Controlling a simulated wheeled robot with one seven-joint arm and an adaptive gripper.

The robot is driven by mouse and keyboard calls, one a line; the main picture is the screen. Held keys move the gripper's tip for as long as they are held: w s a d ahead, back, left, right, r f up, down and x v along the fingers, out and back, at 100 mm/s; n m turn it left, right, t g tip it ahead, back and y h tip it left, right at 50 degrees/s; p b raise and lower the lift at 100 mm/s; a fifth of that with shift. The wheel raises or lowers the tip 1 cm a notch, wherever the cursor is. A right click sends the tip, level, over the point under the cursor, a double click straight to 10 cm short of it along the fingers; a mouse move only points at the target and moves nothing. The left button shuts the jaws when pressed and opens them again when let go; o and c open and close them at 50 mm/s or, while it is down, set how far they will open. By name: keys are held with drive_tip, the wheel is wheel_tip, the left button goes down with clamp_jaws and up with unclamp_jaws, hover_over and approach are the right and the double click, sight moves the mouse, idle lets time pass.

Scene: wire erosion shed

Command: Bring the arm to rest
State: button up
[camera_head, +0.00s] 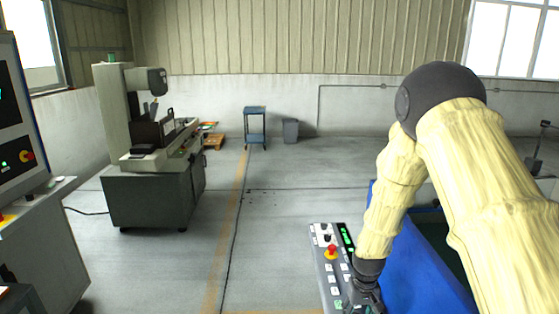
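My arm, in a pale yellow cover with a dark elbow joint, fills the right side of the head view. It bends at the elbow and reaches down toward the bottom of the picture. My gripper (363,297) is dark and sits at the bottom edge, in front of or over a grey control panel (318,262). The fingertips are cut off or blurred, so I cannot tell whether they are open or shut, or whether they touch the panel. The panel has white keys, a green display and a red button (331,251).
A blue machine body (400,270) stands beside the panel, partly behind my arm. A grey machine on a dark cabinet (150,200) stands at left, and a control console (25,150) at the left edge. A blue trolley (255,125) and grey bin (290,130) stand far back. The middle floor is clear.

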drive_tip(key=s+f+b, duration=0.5)
drive_tip(key=s+f, duration=1.6)
drive_tip(key=s+f+b, duration=0.1)
drive_tip(key=s+f, duration=0.1)
drive_tip(key=s, duration=0.8)
drive_tip(key=s+a+f+b, duration=0.1)
drive_tip(key=s+f+b, duration=0.1)
drive_tip(key=s, duration=0.8)
drive_tip(key=shift+s+f+m, duration=0.15)
drive_tip(key=shift+f+m, duration=0.15)
drive_tip(key=shift+f, duration=0.15)
